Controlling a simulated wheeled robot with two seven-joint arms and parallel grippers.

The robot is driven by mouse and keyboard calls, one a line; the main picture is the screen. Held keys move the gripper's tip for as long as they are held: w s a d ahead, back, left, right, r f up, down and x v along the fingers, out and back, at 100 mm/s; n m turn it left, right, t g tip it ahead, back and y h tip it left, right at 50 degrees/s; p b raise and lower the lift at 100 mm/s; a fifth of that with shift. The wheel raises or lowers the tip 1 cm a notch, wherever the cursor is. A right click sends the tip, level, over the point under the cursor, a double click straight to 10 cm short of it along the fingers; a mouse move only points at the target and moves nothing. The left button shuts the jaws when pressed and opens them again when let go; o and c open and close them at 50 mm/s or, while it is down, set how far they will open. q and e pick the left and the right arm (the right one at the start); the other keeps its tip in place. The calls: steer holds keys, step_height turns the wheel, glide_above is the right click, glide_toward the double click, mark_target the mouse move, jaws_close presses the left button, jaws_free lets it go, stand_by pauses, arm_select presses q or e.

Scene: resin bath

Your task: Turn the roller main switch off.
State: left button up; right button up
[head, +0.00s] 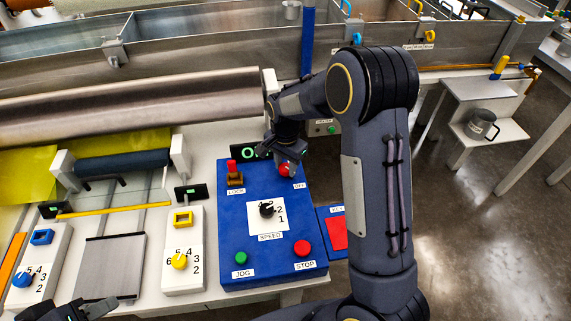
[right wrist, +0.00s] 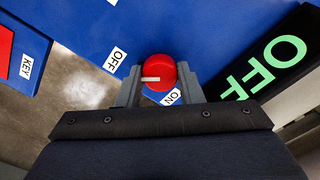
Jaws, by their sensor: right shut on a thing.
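The roller main switch is a red round knob (head: 286,169) at the upper right of the blue control panel (head: 238,205), with an OFF label beside it. My right gripper (head: 279,160) is shut on it. In the right wrist view, the red knob (right wrist: 160,72) sits between the fingers, and its white pointer mark points left, toward the OFF label (right wrist: 115,60) side. The ON label (right wrist: 171,96) is below the knob. A black display (right wrist: 268,65) shows green OFF letters. My left gripper (head: 88,309) is at the bottom left edge, away from the panel, its fingers unclear.
The panel also bears a red LOCK part (head: 233,170), a black SPEED dial (head: 267,209), a green JOG button (head: 241,258) and a red STOP button (head: 302,248). A KEY plate (head: 336,230) lies right of it. A long metal trough (head: 190,45) runs behind.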

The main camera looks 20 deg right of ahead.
mark_target(286, 167)
steer(key=o, duration=1)
steer(key=shift+c, duration=0.2)
steer(key=shift+r, duration=3.9)
